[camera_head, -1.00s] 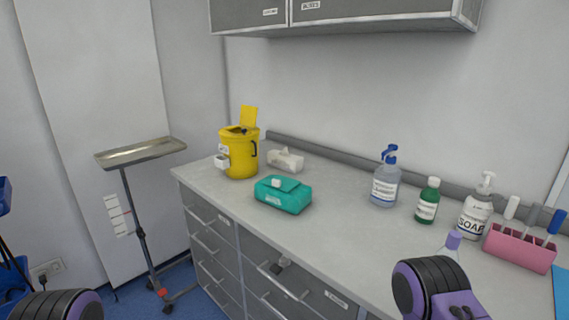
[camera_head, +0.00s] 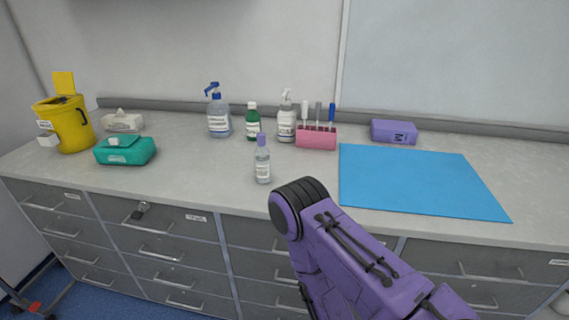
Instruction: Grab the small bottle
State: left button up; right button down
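A small clear bottle (camera_head: 262,163) with a purple cap and a white label stands upright near the front edge of the counter. A green bottle (camera_head: 253,124) with a white label stands behind it, close to the wall. My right arm reaches in from the bottom right, and its rounded black and purple joint is just right of the small clear bottle, with no contact that I can make out. The fingers of my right gripper are not visible. My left gripper is out of the picture.
The counter (camera_head: 210,175) also holds a blue-pump bottle (camera_head: 219,118), a soap bottle (camera_head: 287,123), a pink rack (camera_head: 317,137), a purple box (camera_head: 394,131), a blue mat (camera_head: 415,180), a teal wipes pack (camera_head: 126,150), a tissue pack (camera_head: 123,122) and a yellow bin (camera_head: 68,125). Drawers are below.

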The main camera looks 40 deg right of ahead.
aim_at(262, 154)
jog(key=z, duration=0.55)
jog(key=i, duration=0.5)
jog(key=z, duration=0.8)
jog(key=k, duration=0.7)
jog(key=z, duration=0.15)
